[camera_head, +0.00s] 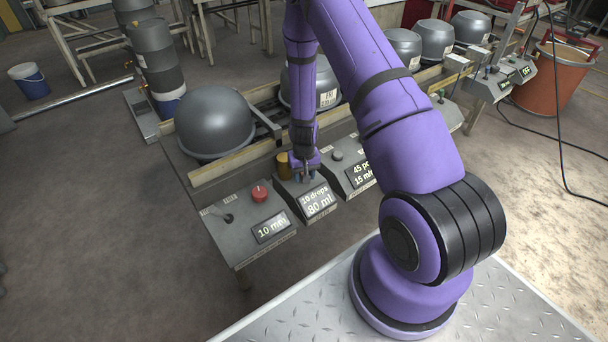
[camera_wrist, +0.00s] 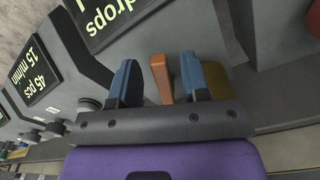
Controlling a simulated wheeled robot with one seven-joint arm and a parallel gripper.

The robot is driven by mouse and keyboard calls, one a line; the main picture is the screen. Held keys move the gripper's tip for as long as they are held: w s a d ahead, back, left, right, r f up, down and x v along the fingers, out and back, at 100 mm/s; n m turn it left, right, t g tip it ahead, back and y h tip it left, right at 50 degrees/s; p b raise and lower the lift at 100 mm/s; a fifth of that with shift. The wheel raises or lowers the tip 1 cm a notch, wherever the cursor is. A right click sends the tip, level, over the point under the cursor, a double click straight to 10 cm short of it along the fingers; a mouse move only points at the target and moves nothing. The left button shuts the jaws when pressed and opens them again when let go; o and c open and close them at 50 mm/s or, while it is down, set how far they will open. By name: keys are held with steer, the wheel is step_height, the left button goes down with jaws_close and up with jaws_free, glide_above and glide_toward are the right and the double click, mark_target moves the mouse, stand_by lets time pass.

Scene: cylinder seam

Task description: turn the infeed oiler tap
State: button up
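The infeed oiler is on the middle console, whose display (camera_head: 318,201) reads about "16 drops, 80 ml". Its amber cup (camera_head: 284,166) stands just left of my gripper (camera_head: 305,176), which points down at this console. In the wrist view, an orange-brown tap lever (camera_wrist: 161,78) stands between the two blue fingers of my gripper (camera_wrist: 158,82). The fingers are apart, one on each side of the lever, with narrow gaps showing. The amber cup (camera_wrist: 217,82) is partly hidden behind the right finger. In the head view my gripper hides the tap.
A left console carries a red button (camera_head: 260,193), a small black lever (camera_head: 228,217) and a "10 m/min" display (camera_head: 271,228). A right console has a grey knob (camera_head: 337,155) and a "45 pcs" display (camera_head: 360,174). A grey dome-ended cylinder (camera_head: 214,122) rests behind, beside a wooden rail (camera_head: 230,164).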

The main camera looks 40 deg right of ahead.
steer(key=shift+r, duration=0.1)
step_height(320, 180, up, 11)
steer(key=shift+f, duration=0.2)
stand_by(0.5)
